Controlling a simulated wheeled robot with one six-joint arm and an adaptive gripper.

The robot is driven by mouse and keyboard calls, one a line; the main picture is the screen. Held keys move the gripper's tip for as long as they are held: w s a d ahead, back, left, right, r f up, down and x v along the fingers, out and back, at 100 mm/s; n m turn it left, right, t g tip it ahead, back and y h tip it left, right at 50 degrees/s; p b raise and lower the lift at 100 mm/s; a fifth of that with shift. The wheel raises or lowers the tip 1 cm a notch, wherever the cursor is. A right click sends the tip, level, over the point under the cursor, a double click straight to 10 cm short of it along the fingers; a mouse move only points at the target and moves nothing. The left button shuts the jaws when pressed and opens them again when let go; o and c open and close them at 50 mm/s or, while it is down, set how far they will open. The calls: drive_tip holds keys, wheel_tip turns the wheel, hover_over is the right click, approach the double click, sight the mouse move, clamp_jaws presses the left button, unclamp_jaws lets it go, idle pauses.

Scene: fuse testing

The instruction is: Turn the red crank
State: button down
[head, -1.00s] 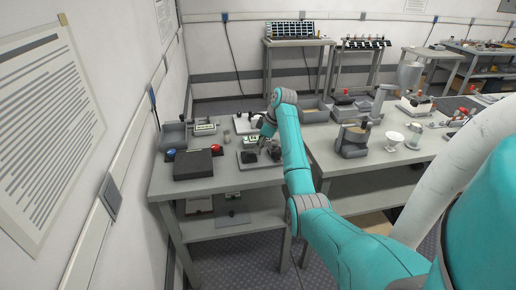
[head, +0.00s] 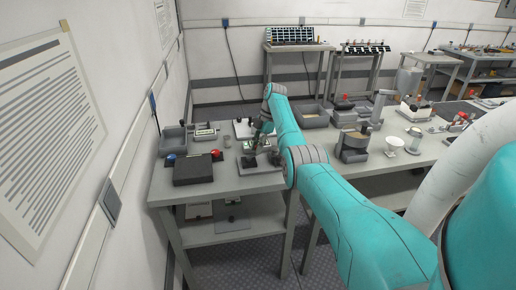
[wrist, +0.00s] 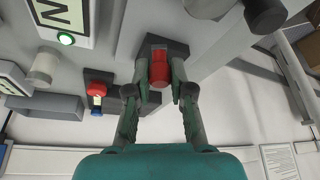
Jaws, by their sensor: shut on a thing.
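The red crank's grip (wrist: 159,68) is a short red cylinder in front of a dark grey block (wrist: 180,48) in the wrist view. My gripper (wrist: 160,80) has one finger on each side of the red grip and is shut on it. The fingers cover the sides of the grip. In the head view my gripper (head: 262,146) is low over the near bench, and the crank there is too small and hidden to make out.
A black box (head: 193,170) stands at the bench's left front, with blue and red caps behind it. A grey bin (head: 173,141) is behind.

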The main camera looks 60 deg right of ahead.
drive_tip(key=shift+w+n, duration=0.15)
drive_tip(key=shift+n, duration=0.35)
idle(0.3)
drive_tip(key=c, duration=1)
unclamp_jaws()
drive_tip(key=shift+d, duration=0.1)
drive_tip(key=shift+v, duration=3.65)
drive_tip(key=shift+w, duration=0.1)
